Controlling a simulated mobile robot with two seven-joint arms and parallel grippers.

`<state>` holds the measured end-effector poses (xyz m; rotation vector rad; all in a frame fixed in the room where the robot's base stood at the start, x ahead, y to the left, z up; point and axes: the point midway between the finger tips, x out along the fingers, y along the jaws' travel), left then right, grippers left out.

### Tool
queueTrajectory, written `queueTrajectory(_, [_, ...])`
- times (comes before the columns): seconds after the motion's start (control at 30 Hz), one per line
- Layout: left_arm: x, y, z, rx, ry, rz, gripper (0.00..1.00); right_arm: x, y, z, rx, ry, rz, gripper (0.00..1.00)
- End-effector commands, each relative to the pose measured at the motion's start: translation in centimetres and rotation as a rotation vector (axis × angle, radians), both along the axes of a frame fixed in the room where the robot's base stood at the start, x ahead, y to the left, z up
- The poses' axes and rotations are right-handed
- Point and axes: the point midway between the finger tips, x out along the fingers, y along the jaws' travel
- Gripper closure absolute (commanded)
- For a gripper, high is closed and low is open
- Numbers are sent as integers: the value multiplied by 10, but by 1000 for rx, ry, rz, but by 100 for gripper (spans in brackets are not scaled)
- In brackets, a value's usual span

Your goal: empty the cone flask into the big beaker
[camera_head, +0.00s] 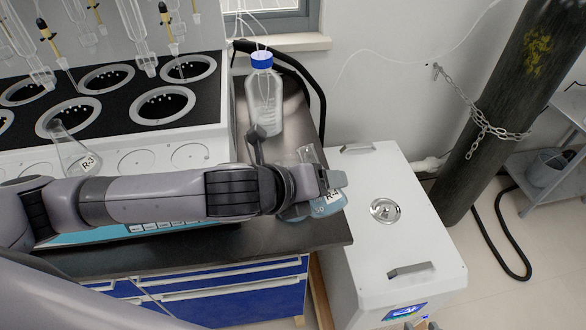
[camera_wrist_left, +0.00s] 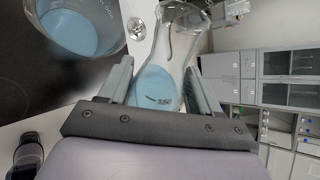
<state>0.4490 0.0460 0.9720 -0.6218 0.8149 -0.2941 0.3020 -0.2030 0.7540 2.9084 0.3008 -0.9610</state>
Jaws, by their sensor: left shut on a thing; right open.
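My left arm crosses the head view from the left. Its gripper (camera_head: 330,182) is shut on the cone flask, whose clear glass shows between the fingers in the left wrist view (camera_wrist_left: 165,75). The flask holds blue liquid and bears a 250 mark. Its labelled side shows beside the gripper in the head view (camera_head: 334,198). The big beaker (camera_wrist_left: 85,25), with blue liquid in it, stands beside the flask at the upper left of the wrist view. In the head view the arm hides most of it.
A blue-capped bottle (camera_head: 264,100) stands on the dark bench (camera_head: 290,245) behind the arm. A white box (camera_head: 420,235) with a metal knob adjoins the bench, and a chained gas cylinder (camera_head: 500,90) stands further right.

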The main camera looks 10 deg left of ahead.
Motion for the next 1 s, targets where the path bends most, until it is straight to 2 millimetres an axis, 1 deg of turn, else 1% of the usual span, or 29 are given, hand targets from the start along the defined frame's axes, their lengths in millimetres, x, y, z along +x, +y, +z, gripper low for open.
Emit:
queueTrajectory(0.4, [-1,-1,-19,-41,38,-1,73,0,0,0,0,0,0,57])
queueTrajectory(0.5, [-2,-1,-26,-51,48,0,73,1,0,-7,0,-1,0,57])
queueTrajectory(0.9, [-3,-3,-44,-89,85,0,73,0,0,-25,0,-1,0,57])
queueTrajectory(0.97, [-3,-3,-46,-95,91,0,73,0,0,-27,0,-1,0,57])
queueTrajectory(1.0, [-3,-3,-44,-100,95,0,73,0,0,-26,0,0,0,57])
